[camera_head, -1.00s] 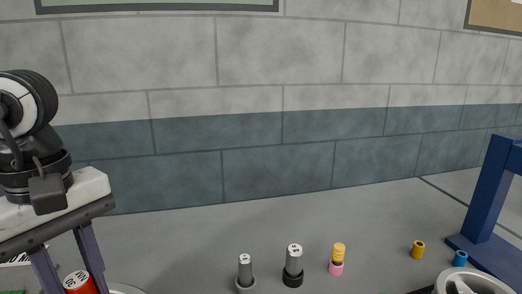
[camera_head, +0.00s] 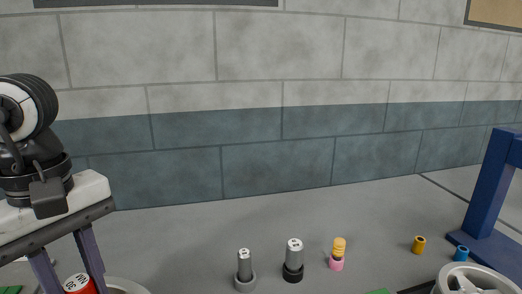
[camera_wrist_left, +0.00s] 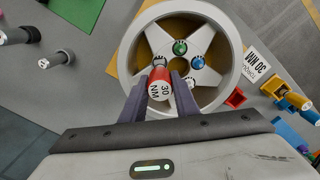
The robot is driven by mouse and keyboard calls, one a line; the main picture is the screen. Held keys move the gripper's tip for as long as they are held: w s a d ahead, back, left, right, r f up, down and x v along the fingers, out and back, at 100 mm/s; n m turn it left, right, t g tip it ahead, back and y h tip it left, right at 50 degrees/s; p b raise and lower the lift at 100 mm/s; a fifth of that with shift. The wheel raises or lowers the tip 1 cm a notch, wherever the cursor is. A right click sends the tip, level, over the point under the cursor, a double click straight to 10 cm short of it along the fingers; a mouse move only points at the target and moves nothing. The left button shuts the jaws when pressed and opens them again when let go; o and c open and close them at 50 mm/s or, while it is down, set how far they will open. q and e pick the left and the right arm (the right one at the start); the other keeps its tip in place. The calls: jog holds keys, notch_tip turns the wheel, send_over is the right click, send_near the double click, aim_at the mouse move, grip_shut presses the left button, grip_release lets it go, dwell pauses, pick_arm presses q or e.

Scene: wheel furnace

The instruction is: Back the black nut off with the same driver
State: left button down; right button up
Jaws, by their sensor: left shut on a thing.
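My left gripper (camera_head: 66,268) is shut on a red-and-white driver (camera_head: 78,285) at the lower left of the head view. The driver is over the left part of a pale spoked wheel (camera_wrist_left: 224,52). A green nut (camera_wrist_left: 180,47) and a blue nut (camera_wrist_left: 212,63) show on the wheel. I cannot make out the black nut clearly; the driver and fingers cover part of the hub. My right gripper is not in view.
On the grey bench stand a grey-based driver (camera_head: 245,272), a black-based driver (camera_head: 293,262) and a yellow-and-pink piece (camera_head: 337,255). A yellow socket (camera_head: 418,245) and blue socket (camera_head: 461,254) lie near a blue frame (camera_head: 487,195). The bench behind them is clear.

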pick_arm(q)
jog(key=shift+f+b, duration=0.4)
jog(key=shift+f, duration=0.1)
jog(key=c, duration=1.3)
grip_release()
